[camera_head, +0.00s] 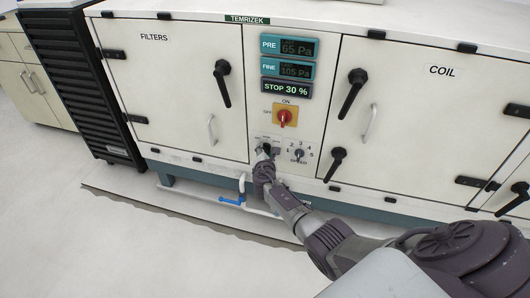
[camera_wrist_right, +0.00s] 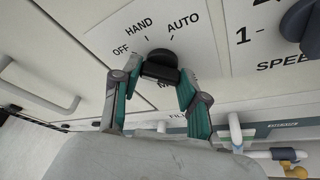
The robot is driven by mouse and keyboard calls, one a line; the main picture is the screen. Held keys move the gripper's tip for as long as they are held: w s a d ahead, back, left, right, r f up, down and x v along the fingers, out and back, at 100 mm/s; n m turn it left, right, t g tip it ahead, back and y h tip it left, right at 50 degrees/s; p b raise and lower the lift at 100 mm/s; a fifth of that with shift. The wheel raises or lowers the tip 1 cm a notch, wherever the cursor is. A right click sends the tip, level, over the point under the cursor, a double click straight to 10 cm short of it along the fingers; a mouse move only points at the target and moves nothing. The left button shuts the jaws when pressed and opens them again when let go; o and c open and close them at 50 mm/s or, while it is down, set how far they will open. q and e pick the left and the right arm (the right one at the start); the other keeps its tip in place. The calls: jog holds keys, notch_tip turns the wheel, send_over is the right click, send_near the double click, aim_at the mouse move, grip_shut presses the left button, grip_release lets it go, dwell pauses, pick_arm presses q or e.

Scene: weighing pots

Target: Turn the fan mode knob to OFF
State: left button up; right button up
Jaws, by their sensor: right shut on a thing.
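The black fan mode knob (camera_wrist_right: 161,57) sits on a white plate marked OFF, HAND and AUTO in the right wrist view. My right gripper (camera_wrist_right: 160,74) is shut on it, one finger on each side of its grip. I cannot tell for sure which mark the knob points to. In the head view the right gripper (camera_head: 265,153) is at the lower left of the control panel and hides most of the knob. The display (camera_head: 287,89) above reads STOP 30 %. My left gripper is not in view.
The speed knob (camera_head: 299,153) is just right of the right gripper. A red switch (camera_head: 285,117) on a yellow plate is above. Black door handles (camera_head: 222,86) stick out of the cabinet. A pipe with a blue valve (camera_head: 231,201) is below.

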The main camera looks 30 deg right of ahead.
jog(key=o, duration=1.1)
jog(key=shift+a+f, duration=0.1)
jog(key=shift+f, duration=0.05)
jog(key=shift+o, duration=0.2)
jog(key=v, duration=1.2)
